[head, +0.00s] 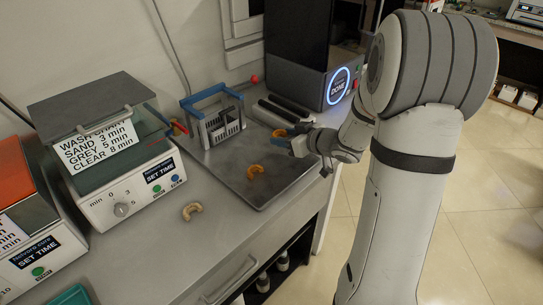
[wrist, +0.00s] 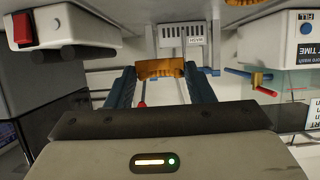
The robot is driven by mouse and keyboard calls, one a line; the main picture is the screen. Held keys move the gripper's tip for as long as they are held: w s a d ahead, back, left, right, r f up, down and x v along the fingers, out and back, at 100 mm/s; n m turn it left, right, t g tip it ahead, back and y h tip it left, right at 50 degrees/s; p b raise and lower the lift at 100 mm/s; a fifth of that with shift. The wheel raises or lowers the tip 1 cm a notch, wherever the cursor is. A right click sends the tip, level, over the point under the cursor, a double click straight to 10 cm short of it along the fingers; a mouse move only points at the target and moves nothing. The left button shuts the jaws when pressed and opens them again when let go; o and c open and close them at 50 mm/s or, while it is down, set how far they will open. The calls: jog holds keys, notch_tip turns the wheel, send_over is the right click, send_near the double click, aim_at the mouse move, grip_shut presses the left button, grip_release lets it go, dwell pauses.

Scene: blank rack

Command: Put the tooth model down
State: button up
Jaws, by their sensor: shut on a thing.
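My gripper (head: 285,136) is shut on an orange, arch-shaped tooth model (wrist: 160,69), which sits between its two blue fingers in the wrist view. In the head view this held model (head: 279,133) shows as a small orange patch at the fingertips, above the right part of the grey tray (head: 240,192). I cannot tell whether it touches the tray. A second orange tooth model (head: 256,171) lies on the tray, nearer the front. A beige tooth model (head: 192,211) lies on the bare counter left of the tray.
A wire basket with a blue handle (head: 214,122) stands at the tray's back left. Dark bars (head: 273,113) lie behind my gripper, by a black machine (head: 318,82). A lidded wash unit (head: 128,195) stands left. The tray's front part is mostly clear.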

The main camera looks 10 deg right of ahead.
aim_at(284, 163)
notch_tip(284, 163, down, 7)
jog(key=shift+a+f+b, duration=0.15)
jog(key=shift+b, duration=0.65)
jog(key=shift+s, duration=0.1)
jog(key=shift+f, duration=0.15)
jog(key=o, duration=0.9)
jog(key=shift+o, duration=0.2)
